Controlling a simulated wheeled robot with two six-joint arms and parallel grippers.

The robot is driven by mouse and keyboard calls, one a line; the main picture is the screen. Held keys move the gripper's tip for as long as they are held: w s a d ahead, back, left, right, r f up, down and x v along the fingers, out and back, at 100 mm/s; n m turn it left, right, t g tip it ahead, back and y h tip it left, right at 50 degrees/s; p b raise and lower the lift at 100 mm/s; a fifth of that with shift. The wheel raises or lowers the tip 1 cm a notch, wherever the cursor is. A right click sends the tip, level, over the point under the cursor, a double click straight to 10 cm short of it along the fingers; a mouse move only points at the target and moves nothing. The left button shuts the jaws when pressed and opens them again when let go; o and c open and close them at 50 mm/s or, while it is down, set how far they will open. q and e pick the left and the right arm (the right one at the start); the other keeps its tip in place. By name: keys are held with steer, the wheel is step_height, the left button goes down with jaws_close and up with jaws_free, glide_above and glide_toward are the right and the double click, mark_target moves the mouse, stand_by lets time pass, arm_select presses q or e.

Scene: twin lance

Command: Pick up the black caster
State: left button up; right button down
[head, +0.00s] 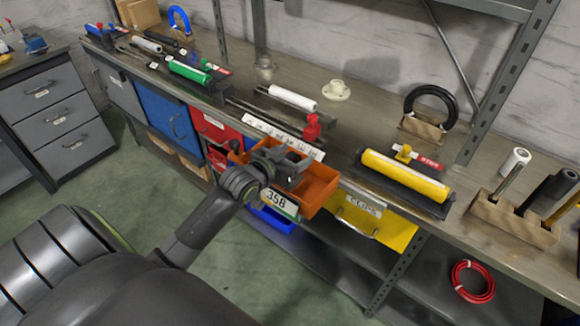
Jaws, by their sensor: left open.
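My left gripper (287,165) is over the orange bin (318,196) at the front edge of the workbench. It is open, and its dark fingers cover much of the bin's inside. I cannot make out a black caster with certainty; anything dark inside the bin blends with the gripper or is hidden behind it. My right gripper is not in view.
On the bench (350,130) stand a yellow roller (405,174), a white roller (292,98), a red clamp-like piece (312,127) and a black ring (432,100) on a wooden block. A yellow drawer (385,231) is below. A metal post (497,90) rises at the right.

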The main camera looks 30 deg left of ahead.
arm_select(q)
steer(key=shift+c, duration=0.4)
steer(key=c, duration=1.2)
steer(key=shift+c, duration=0.3)
steer(key=shift+r, duration=0.1)
